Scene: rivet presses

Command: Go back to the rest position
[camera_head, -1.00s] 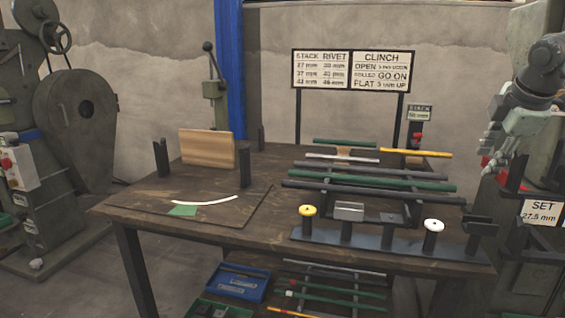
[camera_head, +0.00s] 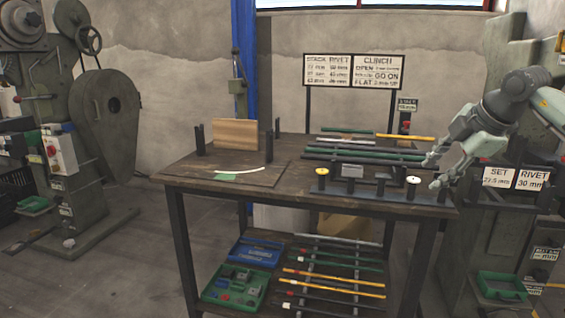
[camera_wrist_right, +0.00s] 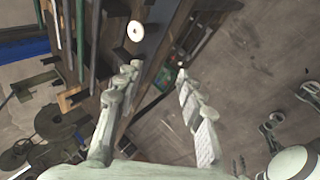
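My right gripper (camera_head: 432,173) comes in from the right in the head view, beside the right end of the dark wooden workbench (camera_head: 215,184). Its fingers are spread apart. In the right wrist view the gripper (camera_wrist_right: 157,78) is open with nothing between its fingers, over the bench edge and concrete floor. In the head view it is close to the white-topped post (camera_head: 413,181), and I cannot tell the exact gap. My left gripper is not in view.
Green and dark rods (camera_head: 362,152) lie on a rack on the bench. A wooden board (camera_head: 236,134) stands at its left. Rods, a blue tray (camera_head: 254,252) and a green tray (camera_head: 236,288) are below. Presses stand left (camera_head: 108,118) and right. Floor between the left press and bench is clear.

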